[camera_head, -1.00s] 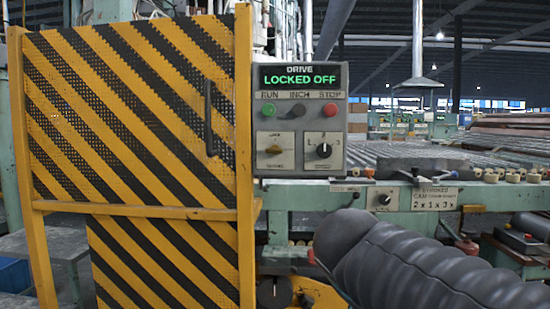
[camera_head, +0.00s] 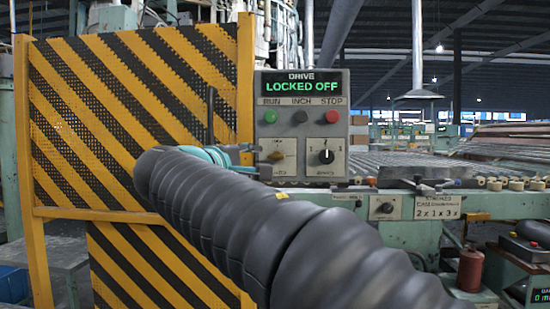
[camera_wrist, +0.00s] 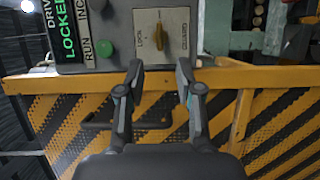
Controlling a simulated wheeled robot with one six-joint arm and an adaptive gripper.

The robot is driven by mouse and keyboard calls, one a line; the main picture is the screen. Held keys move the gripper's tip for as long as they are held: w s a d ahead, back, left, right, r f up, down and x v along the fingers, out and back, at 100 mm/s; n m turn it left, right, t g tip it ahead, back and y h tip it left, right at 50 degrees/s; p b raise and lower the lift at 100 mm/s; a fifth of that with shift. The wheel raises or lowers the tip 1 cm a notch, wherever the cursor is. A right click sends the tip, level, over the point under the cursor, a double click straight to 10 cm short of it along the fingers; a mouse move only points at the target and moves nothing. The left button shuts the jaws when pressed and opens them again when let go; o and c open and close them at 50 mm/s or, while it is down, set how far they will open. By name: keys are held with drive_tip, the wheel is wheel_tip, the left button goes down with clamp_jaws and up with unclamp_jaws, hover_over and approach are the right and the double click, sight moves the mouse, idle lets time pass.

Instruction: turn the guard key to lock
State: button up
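The guard key is a small yellow-brown knob (camera_head: 276,156) on a pale plate at the lower left of the grey control panel (camera_head: 341,105). Its handle lies roughly sideways in the head view. In the wrist view, which is turned on its side, the key (camera_wrist: 158,37) stands upright on its plate. The panel display (camera_head: 302,86) reads LOCKED OFF in green. My gripper (camera_wrist: 159,78) is open and empty, its two fingers apart just short of the plate, with the key beyond the gap. In the head view my arm hides most of the gripper.
A yellow-and-black striped guard door (camera_head: 130,110) with a dark upright handle (camera_head: 210,117) stands left of the panel. Green, black and red buttons sit above the key, and a black selector (camera_head: 326,157) sits right of it. A roller conveyor (camera_head: 430,165) runs off right.

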sight(273, 157)
drive_tip(key=p+x, duration=0.1)
drive_tip(key=x, duration=0.8)
drive_tip(key=shift+w+d, duration=0.2)
drive_tip(key=shift+w, duration=0.1)
clamp_jaws()
